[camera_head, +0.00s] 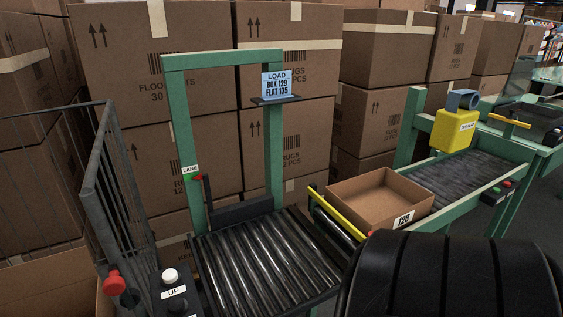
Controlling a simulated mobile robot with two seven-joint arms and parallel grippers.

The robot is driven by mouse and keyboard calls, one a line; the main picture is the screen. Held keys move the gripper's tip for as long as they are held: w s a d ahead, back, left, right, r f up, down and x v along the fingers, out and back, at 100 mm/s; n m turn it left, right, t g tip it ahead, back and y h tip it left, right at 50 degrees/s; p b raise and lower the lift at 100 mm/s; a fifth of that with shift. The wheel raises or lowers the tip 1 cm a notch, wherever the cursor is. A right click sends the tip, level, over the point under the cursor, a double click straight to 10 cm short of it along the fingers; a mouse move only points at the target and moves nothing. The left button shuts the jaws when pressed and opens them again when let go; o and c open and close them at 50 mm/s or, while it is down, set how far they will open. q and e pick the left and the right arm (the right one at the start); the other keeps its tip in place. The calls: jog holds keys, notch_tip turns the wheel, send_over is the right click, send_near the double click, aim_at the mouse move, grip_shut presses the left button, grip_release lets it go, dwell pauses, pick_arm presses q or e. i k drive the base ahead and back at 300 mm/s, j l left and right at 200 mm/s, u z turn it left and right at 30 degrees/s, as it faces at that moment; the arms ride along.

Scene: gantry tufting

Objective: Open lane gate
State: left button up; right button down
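A green frame (222,58) stands at the far end of a roller bed (262,262). A LANE label (190,170) is on its left post, with a green and a red button just below it. A dark low panel (240,211) spans between the posts at the end of the rollers. A yellow bar (338,213) slants along the right side of the roller bed, between it and an open cardboard box marked 128 (381,200). I cannot tell which of these is the lane gate. Neither gripper shows in this view.
A sign (276,85) reads LOAD, BOX 129, FLAT 135. An UP post with a white button (170,276) and a red knob (114,283) stand front left by a grey cage (103,180). A yellow unit (455,130) overhangs a second conveyor (455,176). Stacked cartons fill the back.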

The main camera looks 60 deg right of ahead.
aim_at(357, 233)
jog(key=z, duration=2.45)
jog(key=i+l+u, duration=0.15)
jog(key=l, duration=0.15)
jog(key=l+u, duration=0.1)
jog(key=l, duration=0.2)
jog(key=i, duration=0.05)
